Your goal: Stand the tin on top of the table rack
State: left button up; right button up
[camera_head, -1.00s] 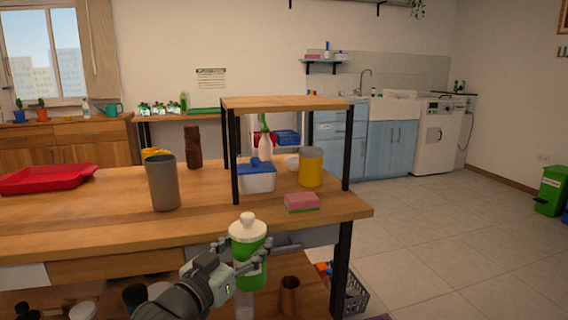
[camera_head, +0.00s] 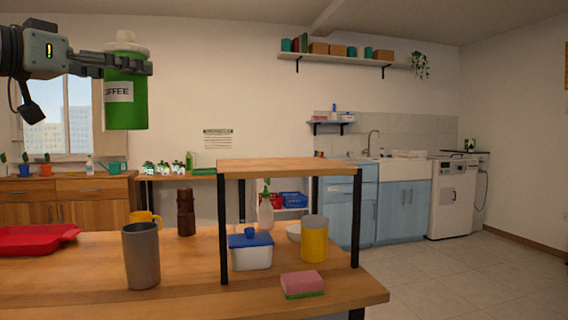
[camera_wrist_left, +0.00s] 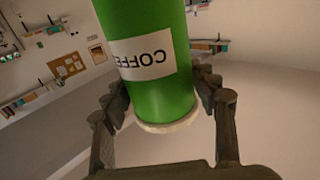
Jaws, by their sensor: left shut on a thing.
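The tin is a green cylinder (camera_head: 127,103) with a white lid and a white "COFFEE" label. My left gripper (camera_head: 128,66) is shut on it near the lid and holds it upright, high at the upper left of the head view. In the left wrist view the tin (camera_wrist_left: 165,90) sits between the fingers of my left gripper (camera_wrist_left: 162,100). The table rack (camera_head: 285,166) has a wooden top on black legs and stands on the wooden table. Its top is bare. The tin is well to the left of the rack and higher in the picture. My right gripper is not in view.
A pink and green sponge (camera_head: 302,284) lies in front. A grey cup (camera_head: 141,262), a brown mill (camera_head: 186,212), a yellow mug (camera_head: 146,218) and a red tray (camera_head: 35,240) stand left.

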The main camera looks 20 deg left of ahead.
aim_at(258, 167)
jog(key=i, duration=1.05)
